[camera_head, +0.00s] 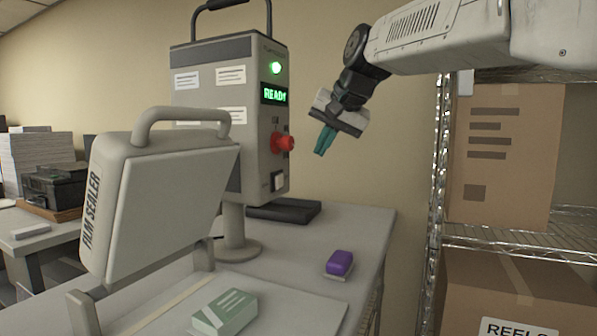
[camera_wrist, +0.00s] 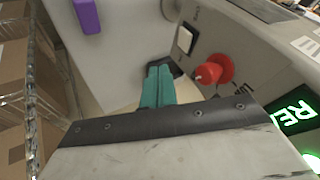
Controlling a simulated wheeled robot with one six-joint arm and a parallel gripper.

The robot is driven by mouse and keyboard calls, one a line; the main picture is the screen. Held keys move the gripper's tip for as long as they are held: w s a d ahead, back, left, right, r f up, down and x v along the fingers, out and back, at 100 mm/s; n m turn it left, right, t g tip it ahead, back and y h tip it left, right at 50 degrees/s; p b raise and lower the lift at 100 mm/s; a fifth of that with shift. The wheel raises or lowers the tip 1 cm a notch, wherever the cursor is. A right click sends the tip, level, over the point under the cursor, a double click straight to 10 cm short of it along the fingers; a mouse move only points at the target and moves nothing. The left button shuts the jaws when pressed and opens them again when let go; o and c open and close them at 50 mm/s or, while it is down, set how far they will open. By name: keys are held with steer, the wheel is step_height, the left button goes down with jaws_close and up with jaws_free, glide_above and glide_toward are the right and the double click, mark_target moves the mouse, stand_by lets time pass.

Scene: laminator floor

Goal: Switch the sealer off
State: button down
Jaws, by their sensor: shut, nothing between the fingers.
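The film sealer (camera_head: 150,200) stands on the table with its lid raised. Its control box (camera_head: 235,140) is on a post behind the lid. On the box's right face are a lit green lamp (camera_head: 275,68), a green READY display (camera_head: 274,95), a red knob (camera_head: 283,142) and a white rocker switch (camera_head: 278,181) at the bottom. In the wrist view the red knob (camera_wrist: 212,71) and the white switch (camera_wrist: 185,38) lie beyond the fingers. My gripper (camera_head: 320,150), with teal fingers, is shut and empty, right of the knob and apart from the box. The fingers also show in the wrist view (camera_wrist: 158,85).
A purple block (camera_head: 339,263) and a pale green box (camera_head: 224,312) are on the table (camera_head: 365,235). A dark flat tray (camera_head: 285,211) lies behind the post. A wire shelf (camera_head: 520,237) with cardboard boxes (camera_head: 503,150) stands right. Open air separates it from the control box.

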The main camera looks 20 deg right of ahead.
mark_target(279, 181)
steer(key=shift+a, duration=0.1)
steer(key=w+a+f, duration=0.5)
steer(key=w+f, duration=0.3)
stand_by(0.5)
